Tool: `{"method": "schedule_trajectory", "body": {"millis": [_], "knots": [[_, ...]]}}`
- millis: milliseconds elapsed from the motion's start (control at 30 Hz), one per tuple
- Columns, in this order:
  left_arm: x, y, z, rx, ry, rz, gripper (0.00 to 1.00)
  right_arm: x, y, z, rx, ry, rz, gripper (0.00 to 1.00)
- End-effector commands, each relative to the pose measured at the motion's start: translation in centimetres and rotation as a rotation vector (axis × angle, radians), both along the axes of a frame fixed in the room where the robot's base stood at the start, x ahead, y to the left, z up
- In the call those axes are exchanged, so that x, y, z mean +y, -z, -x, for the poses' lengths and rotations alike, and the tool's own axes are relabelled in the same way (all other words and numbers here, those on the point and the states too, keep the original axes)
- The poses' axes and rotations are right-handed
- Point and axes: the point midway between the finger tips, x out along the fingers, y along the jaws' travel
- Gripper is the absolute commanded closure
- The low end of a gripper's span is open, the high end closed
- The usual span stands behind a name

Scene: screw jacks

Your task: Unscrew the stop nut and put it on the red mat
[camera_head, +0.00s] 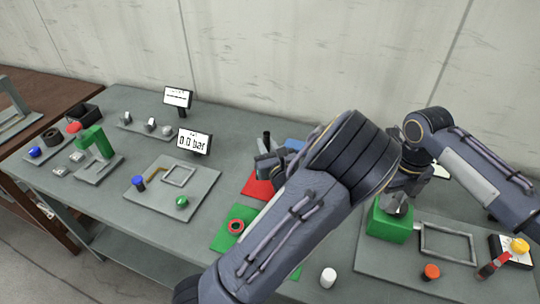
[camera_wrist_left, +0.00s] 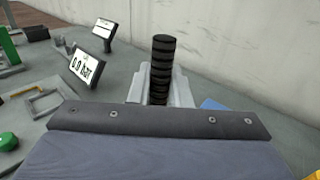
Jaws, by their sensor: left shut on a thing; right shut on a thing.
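My left gripper (camera_head: 268,160) is partly hidden by my own arm. In the left wrist view its pale fingers (camera_wrist_left: 160,88) are shut on an upright black ribbed rod (camera_wrist_left: 161,65), which shows as a dark stub (camera_head: 266,138) in the head view. The red mat (camera_head: 257,187) lies just below and in front of this gripper, partly covered by my arm. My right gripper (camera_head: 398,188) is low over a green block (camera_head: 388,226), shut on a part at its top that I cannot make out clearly. I cannot pick out the stop nut with certainty.
A green mat (camera_head: 222,241) carries a red ring (camera_head: 236,226). A grey plate with a square frame (camera_head: 447,244) lies beside the green block. A white cylinder (camera_head: 328,278) and an orange knob (camera_head: 431,271) stand in front. A gauge display (camera_head: 194,142) and several fittings occupy the left side.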

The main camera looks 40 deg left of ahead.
Motion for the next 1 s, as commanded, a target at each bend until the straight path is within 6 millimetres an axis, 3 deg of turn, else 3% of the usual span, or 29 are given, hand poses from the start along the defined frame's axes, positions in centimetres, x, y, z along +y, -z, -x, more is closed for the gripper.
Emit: {"method": "schedule_trajectory", "body": {"millis": [233,433,633,1000], "knots": [[1.1,2.9,-2.4,-0.004,-0.001,-0.005,1.0,0.0,-0.4,0.0,0.0,0.0,0.0,0.97],[1.5,3.9,-3.1,-0.005,-0.001,-0.004,1.0,0.0,-0.5,0.0,0.0,0.0,0.0,0.97],[1.5,6.4,-3.2,-0.002,0.0,-0.005,1.0,0.0,-0.6,0.0,0.0,0.0,0.0,0.97],[1.5,7.0,-3.1,-0.007,-0.001,-0.003,1.0,0.0,-0.6,0.0,0.0,0.0,0.0,0.97]]}}
